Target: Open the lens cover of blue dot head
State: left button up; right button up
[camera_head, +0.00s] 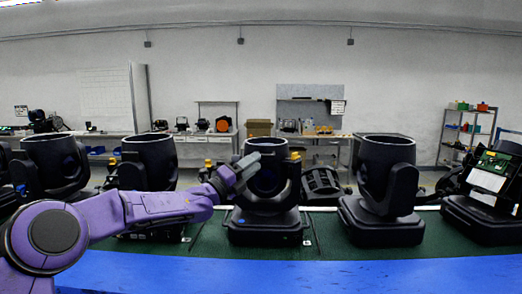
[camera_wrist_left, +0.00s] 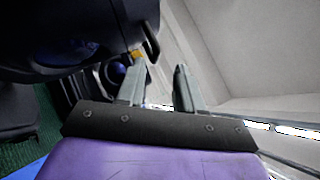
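The blue dot head (camera_head: 266,222) is a black moving-head light in the middle of the row on the green mat, with a small blue mark low on its base. Its lens face is dark and partly hidden behind my left gripper, so I cannot tell the lens cover apart. My left gripper (camera_head: 247,168) is in front of the upper left of the head, fingers pointing up and right. In the left wrist view its two grey fingers (camera_wrist_left: 159,85) stand apart with nothing between them. A black light housing (camera_wrist_left: 75,30) fills the upper left there. My right gripper is not in view.
Similar black lights stand to the left (camera_head: 149,165) and right (camera_head: 385,180) along the green mat (camera_head: 320,250). A blue front strip (camera_head: 300,272) is clear. An opened unit with a circuit board (camera_head: 492,175) is at the far right. Shelves stand far behind.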

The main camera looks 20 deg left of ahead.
aim_at(268, 149)
pick_arm(q)
jog(key=p+x, duration=0.1)
jog(key=x, duration=0.2)
jog(key=shift+w+d, duration=0.1)
jog(key=shift+w, duration=0.45)
grip_shut()
dwell(0.9)
